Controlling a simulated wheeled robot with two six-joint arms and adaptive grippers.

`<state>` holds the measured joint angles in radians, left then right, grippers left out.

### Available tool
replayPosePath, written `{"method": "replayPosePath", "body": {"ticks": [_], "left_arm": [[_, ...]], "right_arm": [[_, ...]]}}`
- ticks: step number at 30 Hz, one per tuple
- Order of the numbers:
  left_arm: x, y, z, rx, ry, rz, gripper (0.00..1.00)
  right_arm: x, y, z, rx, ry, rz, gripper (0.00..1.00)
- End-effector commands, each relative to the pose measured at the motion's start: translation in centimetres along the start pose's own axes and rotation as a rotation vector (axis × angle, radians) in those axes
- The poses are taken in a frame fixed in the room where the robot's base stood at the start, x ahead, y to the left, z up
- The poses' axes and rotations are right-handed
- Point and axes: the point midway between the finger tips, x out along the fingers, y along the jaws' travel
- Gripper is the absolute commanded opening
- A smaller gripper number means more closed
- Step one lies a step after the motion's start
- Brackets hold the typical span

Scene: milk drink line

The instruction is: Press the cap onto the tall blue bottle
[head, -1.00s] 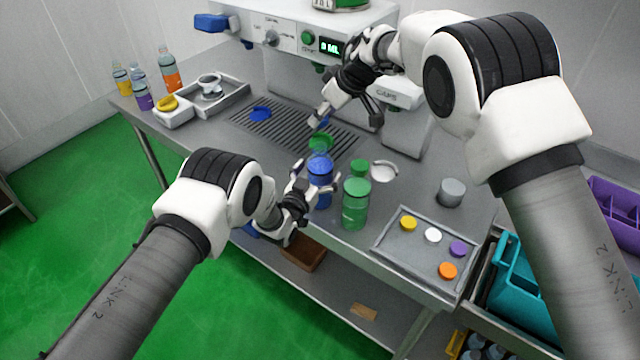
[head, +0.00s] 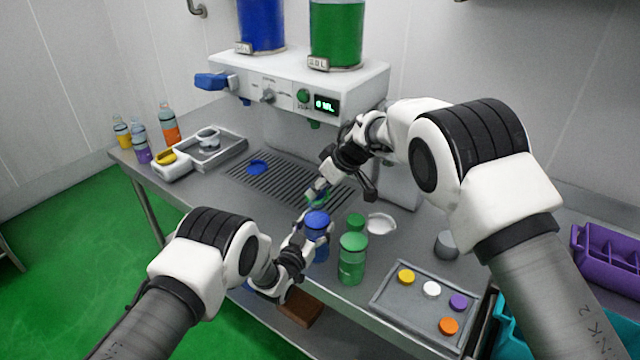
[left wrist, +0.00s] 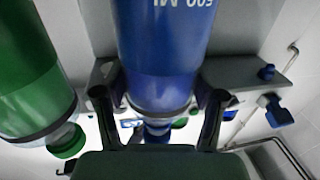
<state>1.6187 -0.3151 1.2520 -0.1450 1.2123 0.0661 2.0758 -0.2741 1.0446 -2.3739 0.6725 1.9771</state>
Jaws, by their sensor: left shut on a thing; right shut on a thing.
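The tall blue bottle (head: 318,246) stands upright near the table's front edge, beside a green bottle (head: 352,262). My left gripper (head: 314,242) is shut around the blue bottle. In the left wrist view the blue bottle (left wrist: 165,50) appears upside down between both fingers. A small blue cap (left wrist: 157,131) shows at its mouth end there; whether it is seated I cannot tell. My right gripper (head: 316,196) is shut on the cap, directly above the bottle. Its fingers mostly hide the cap in the head view.
The filling machine (head: 300,85) and its drip grate (head: 248,178) stand behind. A tray (head: 385,300) with several coloured caps lies to the right, near a white ring (head: 381,224) and a grey cylinder (head: 447,244). Several small bottles (head: 168,125) stand far left.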

Motion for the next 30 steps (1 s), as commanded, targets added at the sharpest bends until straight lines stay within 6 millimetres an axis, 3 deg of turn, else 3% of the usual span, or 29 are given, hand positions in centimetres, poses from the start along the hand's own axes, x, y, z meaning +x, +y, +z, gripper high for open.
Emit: {"method": "replayPosePath", "body": {"ticks": [30], "left_arm": [[0.0, 0.0, 0.1, 0.000, -0.002, 0.000, 0.07]], "right_arm": [[1.5, 0.0, 0.9, -0.001, -0.001, 0.000, 0.30]]}}
